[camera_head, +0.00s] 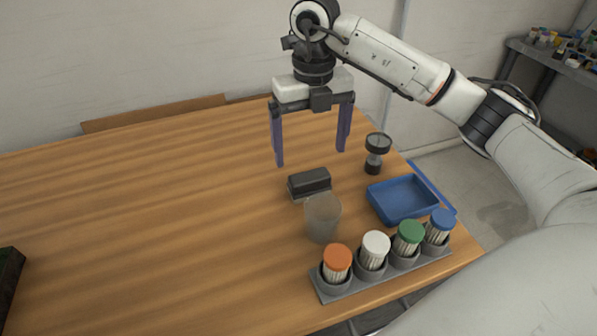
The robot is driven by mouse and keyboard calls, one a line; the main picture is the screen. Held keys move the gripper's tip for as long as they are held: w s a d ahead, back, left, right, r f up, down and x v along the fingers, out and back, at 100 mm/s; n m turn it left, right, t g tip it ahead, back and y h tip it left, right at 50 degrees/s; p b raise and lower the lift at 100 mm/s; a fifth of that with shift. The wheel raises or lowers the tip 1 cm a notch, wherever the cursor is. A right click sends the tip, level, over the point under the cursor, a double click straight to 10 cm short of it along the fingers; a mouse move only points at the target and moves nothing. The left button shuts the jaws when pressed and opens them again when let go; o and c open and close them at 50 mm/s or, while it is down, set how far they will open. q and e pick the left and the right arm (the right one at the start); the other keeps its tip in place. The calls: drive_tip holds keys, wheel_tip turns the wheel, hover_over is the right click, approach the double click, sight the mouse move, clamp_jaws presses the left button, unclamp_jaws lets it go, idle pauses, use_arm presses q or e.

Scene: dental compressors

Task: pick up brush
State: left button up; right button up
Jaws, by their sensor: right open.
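A dark block with a lighter grey lower part (309,182) lies on the wooden table, and it may be the brush; I cannot tell for sure. My right gripper (310,158) hangs pointing down above the table, with its two purple fingers wide apart and nothing between them. In the picture the fingertips are just above the dark block, and the gripper does not appear to touch it. My left gripper is not in view.
A translucent cup (322,219) stands just in front of the block. A grey rack (335,292) holds several containers with coloured lids. A blue tray (404,216) and a dark-topped stand-like object (375,164) are to the right. The table's left side (130,220) is mostly clear.

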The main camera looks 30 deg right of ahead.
sight(310, 175)
drive_tip(key=shift+s+f, duration=0.2)
drive_tip(key=shift+f, duration=0.45)
drive_tip(key=shift+s+f, duration=0.15)
drive_tip(key=shift+f, duration=0.8)
wheel_tip(310, 175, down, 4)
drive_tip(key=shift+a+f+p, duration=0.1)
drive_tip(key=shift+a+p, duration=0.05)
drive_tip(key=shift+p, duration=0.4)
drive_tip(key=shift+w+f, duration=0.15)
drive_tip(key=shift+f, duration=0.45)
drive_tip(key=c, duration=1.2)
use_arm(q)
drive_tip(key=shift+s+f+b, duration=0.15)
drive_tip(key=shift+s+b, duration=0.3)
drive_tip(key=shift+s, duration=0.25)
use_arm(e)
drive_tip(key=shift+o, duration=0.2)
wheel_tip(310, 175, up, 10)
drive_tip(key=shift+r, duration=0.1)
